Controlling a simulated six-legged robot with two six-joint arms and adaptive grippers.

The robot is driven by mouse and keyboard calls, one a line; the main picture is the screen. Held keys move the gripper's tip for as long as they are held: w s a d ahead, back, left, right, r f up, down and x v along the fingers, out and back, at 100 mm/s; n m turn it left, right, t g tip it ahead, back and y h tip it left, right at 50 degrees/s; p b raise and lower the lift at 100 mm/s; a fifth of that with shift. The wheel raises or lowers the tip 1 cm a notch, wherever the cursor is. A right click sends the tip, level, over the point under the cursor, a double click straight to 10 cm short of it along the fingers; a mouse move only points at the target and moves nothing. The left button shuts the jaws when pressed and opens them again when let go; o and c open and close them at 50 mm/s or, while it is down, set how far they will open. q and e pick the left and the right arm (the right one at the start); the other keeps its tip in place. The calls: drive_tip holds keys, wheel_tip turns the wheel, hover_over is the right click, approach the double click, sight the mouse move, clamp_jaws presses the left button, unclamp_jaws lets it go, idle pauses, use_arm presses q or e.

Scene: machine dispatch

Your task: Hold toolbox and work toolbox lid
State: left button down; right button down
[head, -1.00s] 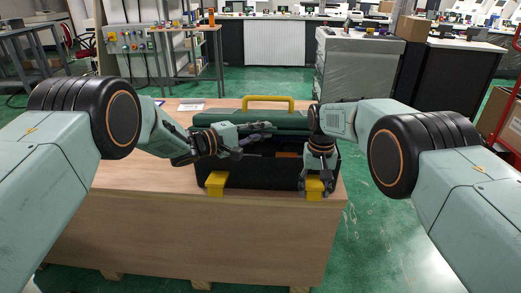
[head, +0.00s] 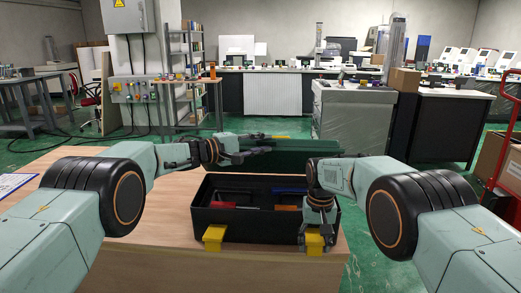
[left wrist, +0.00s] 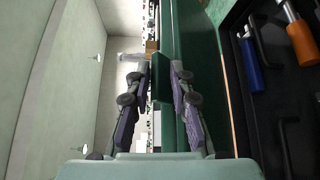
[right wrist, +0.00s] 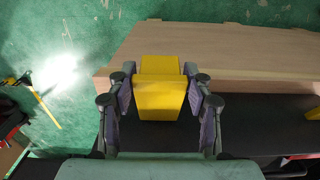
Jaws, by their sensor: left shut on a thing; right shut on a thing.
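The black toolbox (head: 250,226) stands on the wooden crate table with its inside showing. Its green lid (head: 285,162) is raised at the back, and a bit of the yellow handle (head: 279,137) shows behind it. My left gripper (head: 256,147) is shut on the lid's edge; in the left wrist view the fingers (left wrist: 162,80) clasp the green lid (left wrist: 195,40). My right gripper (head: 314,233) is shut on the right yellow latch (head: 314,245) at the toolbox front. The latch (right wrist: 160,95) sits between both fingers in the right wrist view. The left yellow latch (head: 214,236) is free.
Inside the toolbox lie tools with orange (left wrist: 302,42), blue (left wrist: 249,62) and red handles. The wooden table (head: 150,225) is clear left of the toolbox. A clipboard (head: 14,184) lies at its left end. A red cart (head: 505,135) stands at the far right.

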use_arm(q)
drive_tip(key=shift+w+r, duration=0.1)
drive_tip(key=shift+w, duration=0.1)
idle(0.4)
drive_tip(key=c, duration=1.4)
unclamp_jaws()
drive_tip(key=shift+a, duration=0.15)
drive_tip(key=shift+v, duration=0.85)
drive_tip(key=v, duration=1)
drive_tip(key=shift+s, duration=0.15)
